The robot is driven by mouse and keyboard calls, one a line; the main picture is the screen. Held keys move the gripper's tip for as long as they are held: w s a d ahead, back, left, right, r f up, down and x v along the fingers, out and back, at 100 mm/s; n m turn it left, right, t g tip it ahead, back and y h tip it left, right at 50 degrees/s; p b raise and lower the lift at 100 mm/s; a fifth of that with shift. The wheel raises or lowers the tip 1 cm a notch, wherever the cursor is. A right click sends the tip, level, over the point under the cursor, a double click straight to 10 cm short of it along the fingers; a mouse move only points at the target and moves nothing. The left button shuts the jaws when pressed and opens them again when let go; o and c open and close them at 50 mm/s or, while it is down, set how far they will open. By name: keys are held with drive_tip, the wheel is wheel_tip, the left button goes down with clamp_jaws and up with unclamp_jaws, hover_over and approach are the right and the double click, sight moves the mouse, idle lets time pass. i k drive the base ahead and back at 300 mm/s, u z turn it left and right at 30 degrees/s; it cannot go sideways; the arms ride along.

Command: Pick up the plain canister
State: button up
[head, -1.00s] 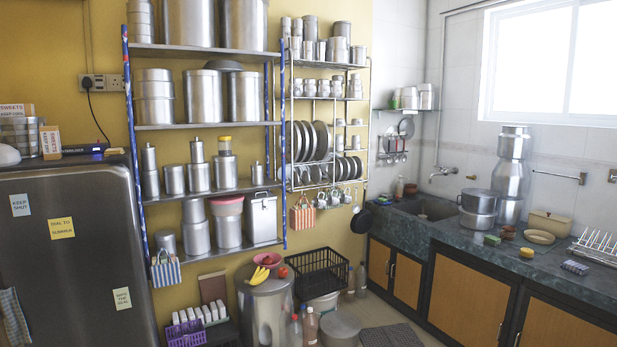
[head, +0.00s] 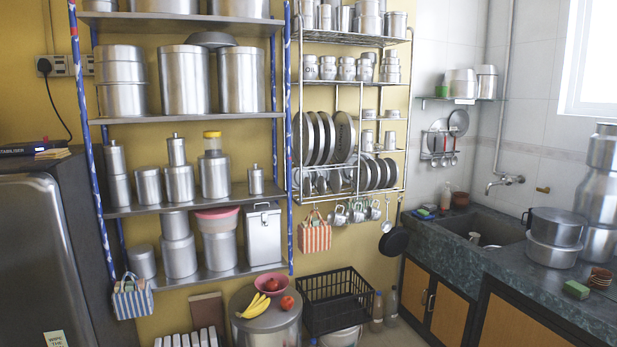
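Many steel canisters stand on the blue-posted shelf unit (head: 200,115); I cannot tell which one is meant by plain canister. Its second shelf holds a stacked canister (head: 121,90), a wide canister (head: 186,85) and a tall canister (head: 242,82). The shelf below holds small canisters (head: 180,184), one with a yellow lid (head: 214,176). The lowest shelf holds a short canister (head: 144,262), a stacked pair (head: 180,257), a pink-topped canister (head: 221,248) and a square latched box (head: 264,236). Small jars (head: 328,69) on the wire rack bear dark markings. My gripper is not in view.
A fridge (head: 45,260) stands at left. A large drum (head: 268,325) with bananas, a bowl and red fruit on top stands before the shelves, beside a black crate (head: 335,300). The stone counter (head: 470,260) with sink and pots runs along the right.

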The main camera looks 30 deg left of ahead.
sight(256, 184)
drive_tip(key=i, duration=2)
drive_tip(key=u, duration=2.95)
drive_tip(key=i, duration=1.65)
